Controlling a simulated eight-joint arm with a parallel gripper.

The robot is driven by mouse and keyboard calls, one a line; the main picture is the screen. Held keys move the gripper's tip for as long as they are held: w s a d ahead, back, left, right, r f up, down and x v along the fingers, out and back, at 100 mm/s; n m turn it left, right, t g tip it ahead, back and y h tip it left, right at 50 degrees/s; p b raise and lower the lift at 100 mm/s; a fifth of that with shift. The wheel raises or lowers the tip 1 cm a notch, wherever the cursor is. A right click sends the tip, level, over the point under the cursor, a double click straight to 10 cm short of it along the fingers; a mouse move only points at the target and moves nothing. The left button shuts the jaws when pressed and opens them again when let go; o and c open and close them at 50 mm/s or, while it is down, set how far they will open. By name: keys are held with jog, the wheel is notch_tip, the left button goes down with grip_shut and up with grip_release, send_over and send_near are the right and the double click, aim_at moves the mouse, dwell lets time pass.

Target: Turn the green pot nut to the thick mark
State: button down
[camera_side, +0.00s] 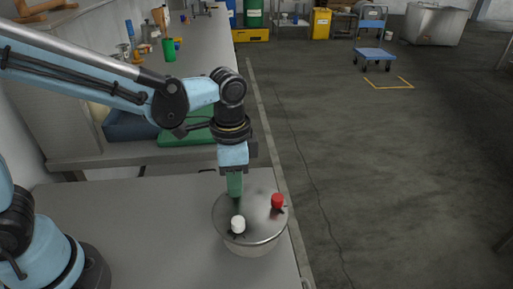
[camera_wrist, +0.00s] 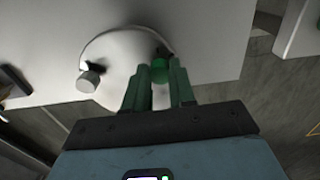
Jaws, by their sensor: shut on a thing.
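The round metal pot (camera_side: 250,222) stands on the grey table with a white nut (camera_side: 238,225) and a red nut (camera_side: 277,201) on its lid. My gripper (camera_side: 235,190) points down at the lid's far left side. The green nut (camera_wrist: 159,71) shows in the wrist view between my green fingers (camera_wrist: 158,82), which are shut on it. In the side view my fingers hide it. The white nut also shows in the wrist view (camera_wrist: 88,80). Dark marks lie by the nuts, but they are too small to tell which is thick.
The grey table (camera_side: 130,215) is clear left of the pot, and its right edge runs close by the pot. A bench (camera_side: 205,60) with a green cup (camera_side: 168,49) and tools stands behind. A green tray (camera_side: 185,138) lies behind my arm.

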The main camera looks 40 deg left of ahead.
jog(key=shift+m, duration=1.6)
jog(key=c, duration=0.9)
grip_release()
jog(key=shift+c, duration=0.2)
jog(key=shift+r, duration=0.15)
notch_tip(320, 180, up, 12)
